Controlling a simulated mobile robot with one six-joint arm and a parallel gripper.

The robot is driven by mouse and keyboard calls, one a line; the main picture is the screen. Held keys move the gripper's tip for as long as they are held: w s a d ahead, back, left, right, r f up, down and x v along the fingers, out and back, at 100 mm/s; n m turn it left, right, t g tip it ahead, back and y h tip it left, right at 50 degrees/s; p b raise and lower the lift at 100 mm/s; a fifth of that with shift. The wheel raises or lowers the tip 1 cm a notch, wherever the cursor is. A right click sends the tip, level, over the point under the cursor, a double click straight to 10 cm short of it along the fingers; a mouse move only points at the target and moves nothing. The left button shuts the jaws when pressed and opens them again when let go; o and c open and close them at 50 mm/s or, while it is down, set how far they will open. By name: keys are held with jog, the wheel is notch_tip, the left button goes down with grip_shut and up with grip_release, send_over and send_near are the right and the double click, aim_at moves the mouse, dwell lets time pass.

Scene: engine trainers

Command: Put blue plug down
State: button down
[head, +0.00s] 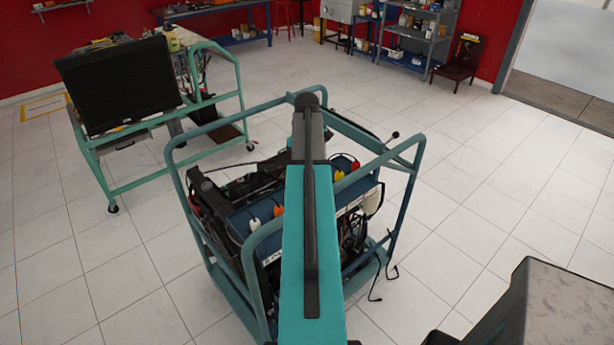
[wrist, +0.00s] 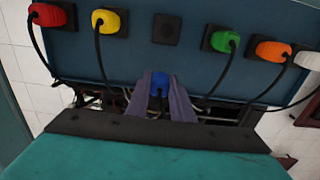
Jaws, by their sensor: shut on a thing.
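The blue plug (wrist: 159,82) shows in the wrist view between the two grey fingers of my gripper (wrist: 160,92), which is shut on it. In the head view my teal arm covers the middle of the engine trainer, and my gripper and the blue plug are hidden.
Red (wrist: 48,15), yellow (wrist: 107,21), green (wrist: 226,41) and orange (wrist: 272,51) plugs with black cables sit along the panel. A teal frame (head: 410,185) surrounds the trainer (head: 240,215). A second trainer cart (head: 120,85) stands at left.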

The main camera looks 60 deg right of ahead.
jog(key=shift+f+p, duration=0.45)
jog(key=shift+f, duration=1.05)
jog(key=shift+f, duration=0.15)
jog(key=c, duration=1.6)
grip_release()
jog(key=shift+o, duration=0.2)
jog(key=shift+r, duration=0.25)
notch_tip(320, 180, up, 11)
jog(key=b, duration=0.3)
jog(key=shift+f, duration=0.1)
jog(key=shift+r, duration=0.55)
jog(key=shift+s, duration=0.1)
